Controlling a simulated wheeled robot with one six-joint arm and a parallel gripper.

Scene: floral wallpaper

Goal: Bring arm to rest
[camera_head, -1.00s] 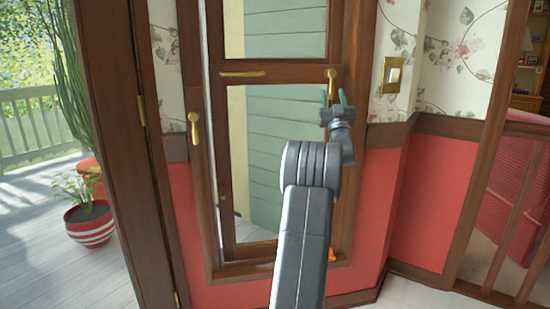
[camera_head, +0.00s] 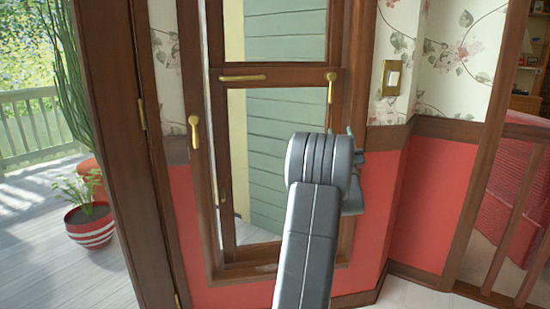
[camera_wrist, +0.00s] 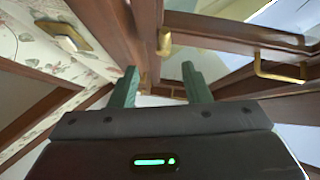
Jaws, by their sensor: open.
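My gripper (camera_wrist: 161,88) shows in the wrist view with its two green fingers apart and nothing between them. In the head view only small green fingertips (camera_head: 350,131) show behind my arm's bulky joint; the rest of the gripper is mostly hidden. My arm reaches up from the bottom of the head view, in front of the lower right part of a wood-framed window (camera_head: 284,76). No held object is visible.
The window has brass handles (camera_head: 331,86) and a brass bar (camera_head: 242,78). A brass light switch (camera_head: 391,78) is on the floral wall to the right. A wooden railing (camera_head: 510,235) stands at far right. An open doorway at left shows a deck with a striped plant pot (camera_head: 89,226).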

